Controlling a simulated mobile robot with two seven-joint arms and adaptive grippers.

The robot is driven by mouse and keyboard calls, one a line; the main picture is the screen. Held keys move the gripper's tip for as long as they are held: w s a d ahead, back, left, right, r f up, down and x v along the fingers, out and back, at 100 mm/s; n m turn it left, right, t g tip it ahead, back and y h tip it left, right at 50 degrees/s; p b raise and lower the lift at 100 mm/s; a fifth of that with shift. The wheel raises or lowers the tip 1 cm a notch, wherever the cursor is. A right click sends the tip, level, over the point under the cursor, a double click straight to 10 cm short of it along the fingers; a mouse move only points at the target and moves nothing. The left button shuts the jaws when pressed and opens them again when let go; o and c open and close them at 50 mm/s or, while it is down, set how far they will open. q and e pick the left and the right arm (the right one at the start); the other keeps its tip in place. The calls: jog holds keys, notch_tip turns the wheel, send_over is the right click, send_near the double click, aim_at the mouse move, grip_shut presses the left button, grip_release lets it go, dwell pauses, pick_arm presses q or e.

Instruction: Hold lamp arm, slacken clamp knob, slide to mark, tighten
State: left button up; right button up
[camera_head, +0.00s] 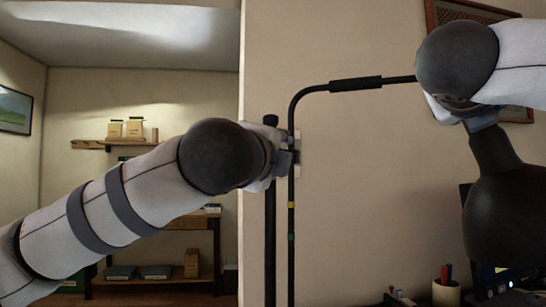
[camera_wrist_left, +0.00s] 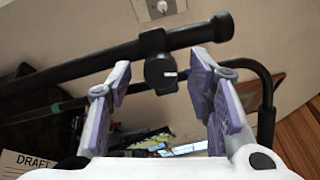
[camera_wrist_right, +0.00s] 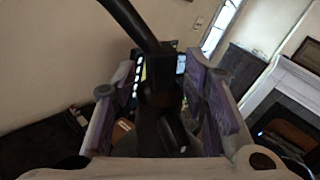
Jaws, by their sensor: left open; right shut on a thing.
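The black lamp has a thick upright pole (camera_head: 270,230) and a thin lamp arm (camera_head: 291,180) beside it, which bends right past a dark sleeve (camera_head: 355,84) toward the black shade (camera_head: 505,210). An orange mark (camera_head: 291,204) and a green mark (camera_head: 291,236) sit on the thin arm, below the clamp. In the left wrist view the clamp knob (camera_wrist_left: 160,72) lies between the spread fingers of my open left gripper (camera_wrist_left: 165,88). My right gripper (camera_wrist_right: 160,88) is shut on the lamp arm (camera_wrist_right: 130,22) near the shade; its fingertips are mostly hidden in the head view.
A pen cup (camera_head: 446,293) and dark equipment (camera_head: 505,285) stand below the shade. A wall edge (camera_head: 241,120) is just left of the pole, with shelves (camera_head: 115,143) in the room behind. A sheet reading DRAFT (camera_wrist_left: 28,162) shows in the left wrist view.

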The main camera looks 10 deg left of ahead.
pick_arm(q)
grip_shut()
pick_arm(e)
jog(key=shift+r, duration=0.1)
